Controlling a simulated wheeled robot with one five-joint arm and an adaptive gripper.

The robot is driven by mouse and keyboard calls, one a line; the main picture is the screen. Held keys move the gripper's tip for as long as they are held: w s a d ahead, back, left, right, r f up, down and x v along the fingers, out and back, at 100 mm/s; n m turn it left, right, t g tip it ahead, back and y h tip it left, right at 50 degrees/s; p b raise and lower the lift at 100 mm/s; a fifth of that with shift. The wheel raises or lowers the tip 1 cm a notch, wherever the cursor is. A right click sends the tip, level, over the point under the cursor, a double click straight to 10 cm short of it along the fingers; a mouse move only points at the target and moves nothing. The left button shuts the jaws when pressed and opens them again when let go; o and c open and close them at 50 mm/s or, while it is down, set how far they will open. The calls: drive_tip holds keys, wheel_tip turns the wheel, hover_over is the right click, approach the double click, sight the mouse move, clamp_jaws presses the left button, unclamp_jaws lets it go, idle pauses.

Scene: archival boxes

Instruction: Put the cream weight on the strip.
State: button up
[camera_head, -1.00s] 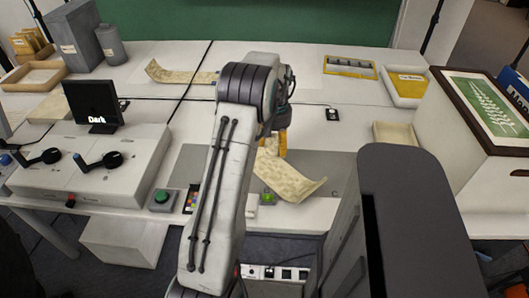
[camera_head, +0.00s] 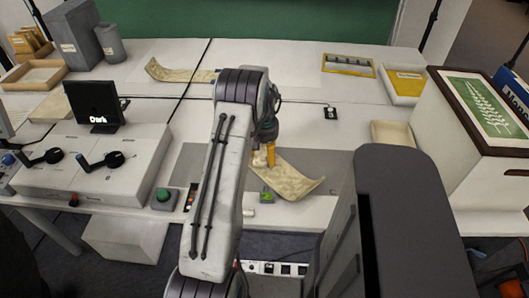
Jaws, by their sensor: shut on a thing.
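A curled cream parchment strip (camera_head: 290,183) lies on the grey mat at the front of the table, its right end turned up. My gripper (camera_head: 266,163), with yellow fingers, points down at the strip's left end, partly behind my arm. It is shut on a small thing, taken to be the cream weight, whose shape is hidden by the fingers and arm. I cannot tell whether that thing touches the strip. A second curled strip (camera_head: 165,72) lies on the back table at the left.
A green-topped piece (camera_head: 267,196) and a small whitish piece (camera_head: 250,212) lie by the strip's front edge. A control box with levers (camera_head: 85,165) and a green button (camera_head: 163,195) stand at left. A large framed box (camera_head: 470,140) stands at right.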

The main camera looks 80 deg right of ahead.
drive_tip(key=o, duration=1.3)
drive_tip(key=shift+f, duration=0.1)
drive_tip(key=shift+c, duration=0.2)
